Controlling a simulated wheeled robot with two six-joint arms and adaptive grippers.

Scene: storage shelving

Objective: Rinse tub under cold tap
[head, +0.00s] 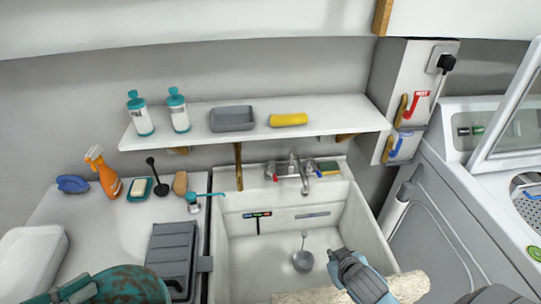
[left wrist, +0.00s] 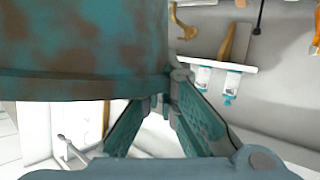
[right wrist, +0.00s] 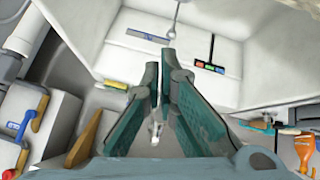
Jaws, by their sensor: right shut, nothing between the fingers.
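The tub (head: 130,285), teal with brown stains, is at the lower left, above the counter, and fills the upper left of the left wrist view (left wrist: 80,40). My left gripper (head: 75,291) is at its rim; its fingers (left wrist: 167,95) appear closed on the rim. The chrome tap (head: 293,168) is at the back of the white sink (head: 275,218), with a red-marked handle on the left and a blue-marked cold handle (head: 318,173) on the right. My right gripper (head: 345,258) is over the sink's front right, shut and empty (right wrist: 165,65).
A ladle-like tool (head: 303,260) stands in the sink. A grey folded rack (head: 170,255), orange spray bottle (head: 108,178) and soap dish (head: 139,189) are on the left counter. A shelf (head: 345,121) overhangs the back. A beige roll-like thing (head: 408,287) lies along the sink's front.

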